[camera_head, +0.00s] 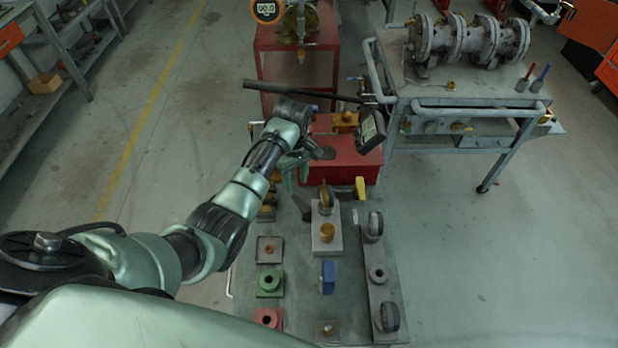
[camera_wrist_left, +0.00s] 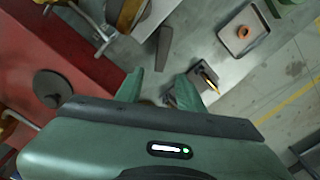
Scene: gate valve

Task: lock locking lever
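A dark grey lever (camera_head: 302,207), which looks like the locking lever, sticks out at the left of a grey block (camera_head: 327,240) on the bench. It also shows in the left wrist view (camera_wrist_left: 165,48), ahead of the fingers. My left gripper (camera_head: 297,178) is above the bench's far end, beside the red box (camera_head: 345,170). In the left wrist view its two green fingers (camera_wrist_left: 160,84) are apart with nothing held between them. The lever lies beyond the fingertips and I see no contact. My arm partly hides the gripper in the head view. My right gripper is not in view.
The bench (camera_head: 300,290) carries several mounted parts, including a green block (camera_head: 270,283), a blue block (camera_head: 328,277) and a yellow handle (camera_head: 360,187). Open floor lies right.

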